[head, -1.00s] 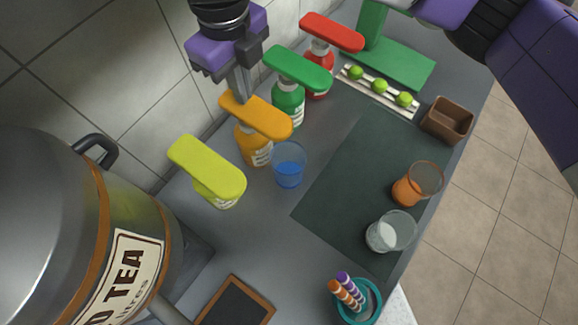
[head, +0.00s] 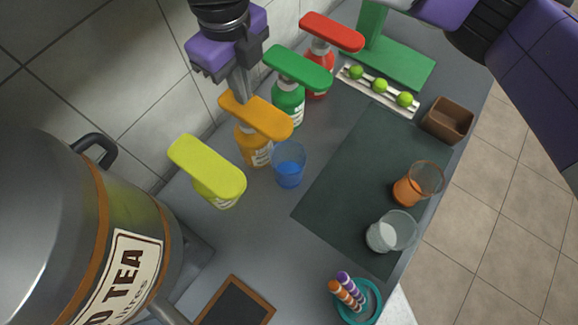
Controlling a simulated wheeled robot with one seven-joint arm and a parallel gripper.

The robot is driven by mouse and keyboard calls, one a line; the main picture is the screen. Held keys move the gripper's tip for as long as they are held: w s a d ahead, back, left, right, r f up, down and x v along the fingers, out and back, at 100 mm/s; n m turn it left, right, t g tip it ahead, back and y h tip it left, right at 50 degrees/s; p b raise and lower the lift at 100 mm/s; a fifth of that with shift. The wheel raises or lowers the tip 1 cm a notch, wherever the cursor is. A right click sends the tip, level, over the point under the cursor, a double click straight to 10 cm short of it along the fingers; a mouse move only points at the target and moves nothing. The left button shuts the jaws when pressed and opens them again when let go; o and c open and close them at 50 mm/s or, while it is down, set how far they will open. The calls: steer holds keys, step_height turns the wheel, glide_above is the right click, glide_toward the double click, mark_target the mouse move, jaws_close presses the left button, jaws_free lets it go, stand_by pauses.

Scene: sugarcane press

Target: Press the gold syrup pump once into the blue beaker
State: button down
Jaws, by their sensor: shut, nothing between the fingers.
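The gold syrup pump (head: 256,116) is an orange-gold bottle with a broad flat head, between the yellow-green and green pumps. The blue beaker (head: 289,165) stands on the counter just right of the gold bottle, near the outer end of its head, with blue at its bottom. My gripper (head: 243,98) is shut and empty, pointing down at the back part of the gold pump's head. Its fingertips overlap the head in the picture; I cannot tell whether they touch it.
Yellow-green (head: 207,171), green (head: 298,68) and red (head: 332,32) pumps stand close along the wall. A large tea urn (head: 90,230) is at left. Orange (head: 417,183) and clear (head: 390,232) cups stand on the dark mat (head: 345,190). A brown box (head: 448,120) is at right.

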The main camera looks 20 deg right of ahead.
steer(key=shift+f+b, duration=1.1)
steer(key=shift+f, duration=1)
steer(key=shift+r, duration=0.1)
steer(key=shift+r+p, duration=1.8)
steer(key=shift+r, duration=0.3)
steer(key=shift+r, duration=0.1)
step_height(320, 180, up, 6)
steer(key=p, duration=0.4)
steer(key=shift+p, duration=0.4)
